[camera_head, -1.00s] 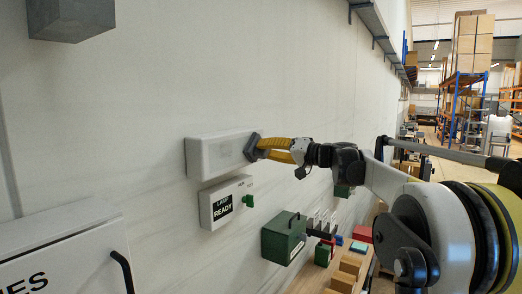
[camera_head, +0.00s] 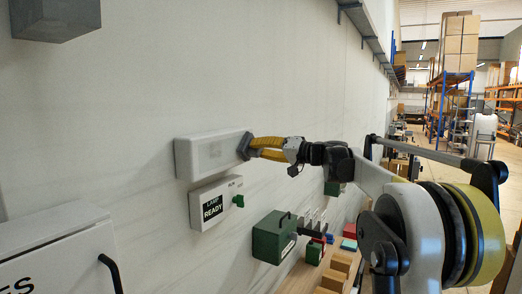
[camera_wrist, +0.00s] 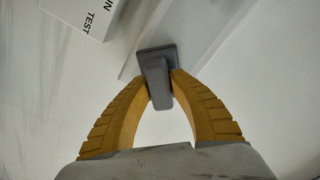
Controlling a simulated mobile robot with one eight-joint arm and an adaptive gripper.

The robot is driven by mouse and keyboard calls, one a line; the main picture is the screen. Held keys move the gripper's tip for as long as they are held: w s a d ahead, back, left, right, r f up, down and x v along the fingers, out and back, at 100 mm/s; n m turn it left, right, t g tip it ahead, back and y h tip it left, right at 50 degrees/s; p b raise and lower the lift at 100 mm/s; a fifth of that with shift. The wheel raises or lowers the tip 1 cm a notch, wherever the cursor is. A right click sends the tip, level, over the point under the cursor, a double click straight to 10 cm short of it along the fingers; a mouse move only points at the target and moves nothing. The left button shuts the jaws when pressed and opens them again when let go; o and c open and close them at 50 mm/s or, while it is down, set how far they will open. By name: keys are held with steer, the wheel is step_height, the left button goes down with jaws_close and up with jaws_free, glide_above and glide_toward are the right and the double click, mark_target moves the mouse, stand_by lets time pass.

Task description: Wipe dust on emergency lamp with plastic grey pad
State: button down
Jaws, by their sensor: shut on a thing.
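The emergency lamp (camera_head: 205,155) is a white box on the wall, with a greyish patch on its front. My gripper (camera_head: 252,147) has yellow fingers and is at the lamp's right end. In the wrist view my gripper (camera_wrist: 160,80) is shut on the handle of the grey pad (camera_wrist: 157,54). The pad (camera_head: 244,147) is at the lamp's right edge in the head view. In the wrist view the pad overlaps the edge of the lamp (camera_wrist: 190,30). I cannot tell whether it touches the front face.
A white box labelled "LAMP READY" (camera_head: 214,204) with a green knob is just below the lamp. A green case (camera_head: 272,238) and several boxes stand lower right. A white cabinet (camera_head: 60,250) with a black handle is lower left. A grey box (camera_head: 55,18) hangs upper left.

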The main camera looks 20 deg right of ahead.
steer(key=shift+s+a, duration=0.5)
steer(key=shift+a, duration=0.25)
steer(key=shift+a, duration=0.1)
steer(key=shift+s+a+b, duration=0.35)
steer(key=shift+s+a, duration=0.5)
steer(key=shift+a, duration=0.3)
steer(key=shift+s+a+b, duration=0.3)
steer(key=shift+s+a, duration=0.6)
steer(key=shift+a, duration=0.25)
steer(key=shift+s+a+b, duration=0.35)
steer(key=shift+s+a, duration=0.5)
steer(key=shift+a, duration=0.3)
steer(key=shift+s+a, duration=0.95)
steer(key=shift+a, duration=0.4)
steer(key=shift+s+a, duration=1)
steer(key=shift+a, duration=0.3)
steer(key=shift+s+a, duration=0.95)
steer(key=shift+a, duration=0.4)
steer(key=shift+d, duration=0.15)
steer(key=shift+s+d, duration=0.1)
steer(key=shift+d, duration=0.05)
steer(key=shift+v, duration=2.75)
